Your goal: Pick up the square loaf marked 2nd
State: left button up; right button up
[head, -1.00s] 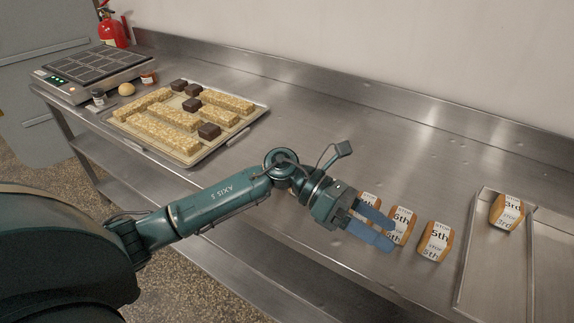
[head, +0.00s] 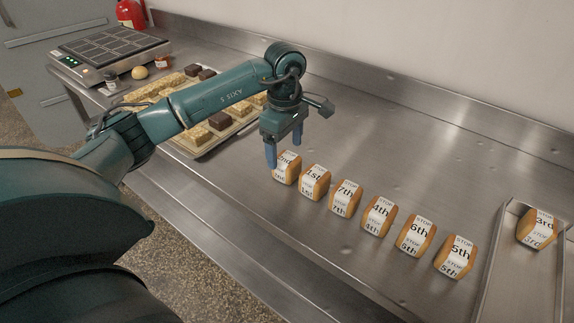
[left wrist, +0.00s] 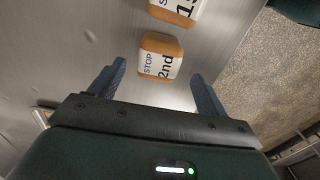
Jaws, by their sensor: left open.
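The square loaf marked 2nd (head: 287,168) is the leftmost of a row of loaves on the steel counter, a brown loaf with a white printed band. It also shows in the left wrist view (left wrist: 161,58), just ahead of the fingertips and between their lines. My left gripper (head: 284,152) is open and points down at this loaf, with one blue finger at the loaf's left and the other behind it. In the left wrist view the gripper (left wrist: 158,82) is empty, and neither finger clearly touches the loaf. My right gripper is not in view.
The loaf marked 1st (head: 315,182) stands close to the right of the 2nd loaf, with several more beyond it. The 3rd loaf (head: 537,229) sits in a steel tray (head: 496,252). A tray of bars (head: 205,153) lies behind my left arm. The counter behind the row is clear.

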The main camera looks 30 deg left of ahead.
aim_at(287, 158)
pick_arm(q)
jog(key=shift+d+f+p, duration=0.15)
jog(key=shift+f+p, duration=0.4)
jog(key=shift+f, duration=2.55)
jog(key=shift+c, duration=0.3)
jog(key=shift+w, duration=0.1)
jog(key=c, duration=1)
